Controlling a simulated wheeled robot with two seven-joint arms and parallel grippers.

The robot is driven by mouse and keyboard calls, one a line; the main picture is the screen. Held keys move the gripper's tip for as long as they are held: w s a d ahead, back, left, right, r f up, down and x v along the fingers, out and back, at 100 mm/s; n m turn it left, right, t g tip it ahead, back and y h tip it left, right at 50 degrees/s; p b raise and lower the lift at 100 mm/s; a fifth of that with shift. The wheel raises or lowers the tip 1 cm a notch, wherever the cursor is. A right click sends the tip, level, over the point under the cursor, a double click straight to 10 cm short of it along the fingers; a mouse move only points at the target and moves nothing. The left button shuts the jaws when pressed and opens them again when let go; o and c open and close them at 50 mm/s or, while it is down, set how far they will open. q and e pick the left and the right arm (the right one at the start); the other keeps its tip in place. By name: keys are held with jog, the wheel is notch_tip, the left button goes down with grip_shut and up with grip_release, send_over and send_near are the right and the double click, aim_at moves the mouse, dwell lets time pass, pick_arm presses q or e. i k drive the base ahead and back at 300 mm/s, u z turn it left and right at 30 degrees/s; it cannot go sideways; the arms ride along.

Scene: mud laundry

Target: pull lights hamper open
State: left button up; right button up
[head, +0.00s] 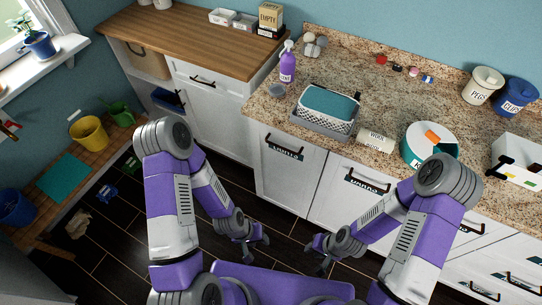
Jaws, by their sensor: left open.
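The lights hamper (288,180) is a white front panel in the counter, with a dark handle and a "LIGHTS" label near its top. It looks flush with the neighbouring front, so it appears closed. My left gripper (257,250) is open and empty, low in front of the hamper and apart from its handle (284,150). My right gripper (315,256) is also apart from the handle, low in front of the cabinets to the right of the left gripper; its fingers look spread and empty.
The darks hamper (345,205) adjoins on the right, with its own handle. The granite counter (270,112) above holds a basket (326,116), a purple spray bottle (287,66) and a round teal-and-white container (430,145).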

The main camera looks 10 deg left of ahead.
aim_at(288, 168)
jog(key=u, duration=0.65)
jog(key=i, duration=0.7)
jog(key=z, duration=0.65)
